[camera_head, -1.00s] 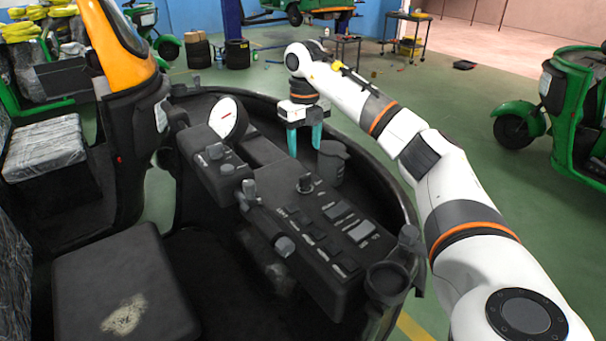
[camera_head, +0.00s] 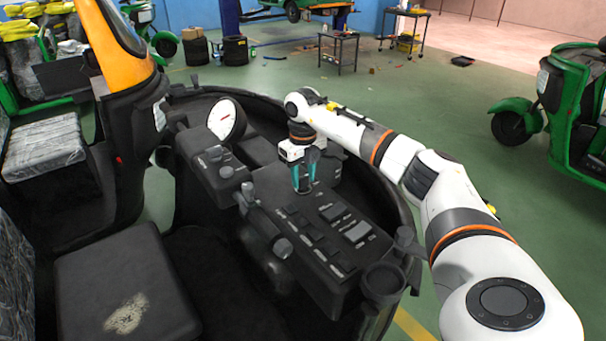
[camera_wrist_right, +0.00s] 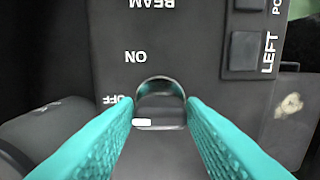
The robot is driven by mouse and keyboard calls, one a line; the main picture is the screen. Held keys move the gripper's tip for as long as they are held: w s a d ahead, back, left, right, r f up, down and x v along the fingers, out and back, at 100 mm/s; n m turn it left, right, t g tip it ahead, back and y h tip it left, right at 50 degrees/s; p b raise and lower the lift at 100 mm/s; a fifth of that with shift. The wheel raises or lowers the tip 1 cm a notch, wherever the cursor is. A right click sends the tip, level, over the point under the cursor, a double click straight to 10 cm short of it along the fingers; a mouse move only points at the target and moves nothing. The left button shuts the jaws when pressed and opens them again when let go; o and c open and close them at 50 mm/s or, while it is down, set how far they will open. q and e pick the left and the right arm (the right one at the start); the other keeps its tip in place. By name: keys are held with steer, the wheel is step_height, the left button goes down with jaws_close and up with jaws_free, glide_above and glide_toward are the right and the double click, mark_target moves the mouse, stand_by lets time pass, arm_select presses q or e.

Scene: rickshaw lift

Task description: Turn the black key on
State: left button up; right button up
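The black key (camera_wrist_right: 160,112) is a round-topped knob on the dark control panel, with a white mark at its lower left. In the right wrist view the OFF label (camera_wrist_right: 118,100) is beside its left side, and the ON label (camera_wrist_right: 135,57) is above it. My right gripper (camera_wrist_right: 160,100) has its teal fingers apart, one on each side of the knob; I cannot tell whether they touch it. In the head view my right gripper (camera_head: 304,188) points down onto the panel (camera_head: 318,240) and hides the knob. My left gripper is not in view.
A round gauge (camera_head: 222,118) stands on the dashboard to the left. A lever (camera_head: 262,219) and several switches lie near the panel. A cup-like holder (camera_head: 384,281) sits at its near corner. A seat (camera_head: 121,286) is at the lower left.

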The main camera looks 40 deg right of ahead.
steer(key=c, duration=0.5)
steer(key=shift+r+m, duration=0.1)
steer(key=shift+m, duration=0.3)
steer(key=shift+m+p, duration=0.6)
steer(key=shift+m, duration=0.3)
steer(key=m+p, duration=0.1)
steer(key=m, duration=0.1)
steer(key=shift+m, duration=0.4)
steer(key=m+p, duration=0.1)
steer(key=m, duration=0.2)
steer(key=shift+m+p, duration=0.35)
steer(key=shift+m, duration=1.45)
